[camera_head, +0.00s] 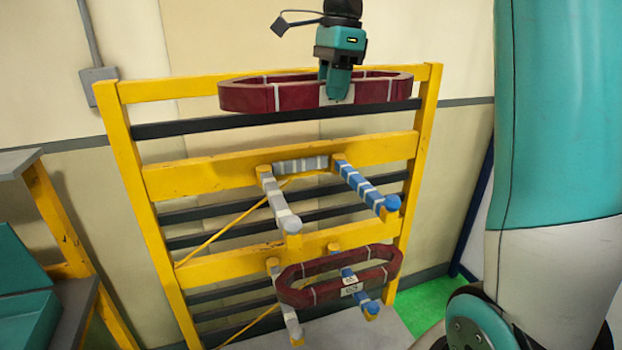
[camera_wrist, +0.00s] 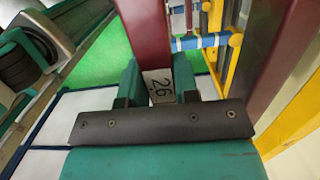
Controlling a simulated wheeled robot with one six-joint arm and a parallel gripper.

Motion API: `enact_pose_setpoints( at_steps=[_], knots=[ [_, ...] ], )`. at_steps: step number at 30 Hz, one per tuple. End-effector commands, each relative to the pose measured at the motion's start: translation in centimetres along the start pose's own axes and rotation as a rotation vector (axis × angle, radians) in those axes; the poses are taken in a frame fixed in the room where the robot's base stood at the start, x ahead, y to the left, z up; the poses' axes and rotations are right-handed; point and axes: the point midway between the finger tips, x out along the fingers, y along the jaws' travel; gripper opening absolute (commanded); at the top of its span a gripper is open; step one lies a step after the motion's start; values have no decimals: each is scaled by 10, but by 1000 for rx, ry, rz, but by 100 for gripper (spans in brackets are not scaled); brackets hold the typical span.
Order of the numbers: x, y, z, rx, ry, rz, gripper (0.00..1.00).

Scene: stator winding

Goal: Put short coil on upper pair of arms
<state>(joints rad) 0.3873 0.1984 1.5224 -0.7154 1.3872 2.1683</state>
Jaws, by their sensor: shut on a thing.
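My gripper (camera_head: 338,85) is shut on the near side of a dark red coil (camera_head: 290,97), held level in the air above the rack's upper pair of arms. In the wrist view, the gripper's fingers (camera_wrist: 158,85) pinch the coil (camera_wrist: 146,30) at a white label reading 26. The upper pair is a grey-and-white banded left arm (camera_head: 278,202) and a blue-and-white banded right arm (camera_head: 366,187), both empty and pointing toward the camera. A second red coil (camera_head: 300,292) hangs around the lower pair of arms, with white labels on its near side.
The yellow rack frame (camera_head: 124,165) stands against a beige wall. A yellow-legged bench with teal boxes (camera_head: 20,285) is at the left. My large teal and white body part fills the right side. The space between held coil and upper arms is clear.

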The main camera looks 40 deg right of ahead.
Motion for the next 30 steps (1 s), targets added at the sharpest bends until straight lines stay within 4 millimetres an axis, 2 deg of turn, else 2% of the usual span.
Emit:
enact_pose_setpoints(
  at_steps=[16,21,26,30],
  knots=[
    [119,1,-14,0,1,0,0],
    [143,1,-18,0,1,-1,0],
    [153,0,-20,1,-1,-3,0],
    [170,1,-22,1,1,1,0]
  ],
)
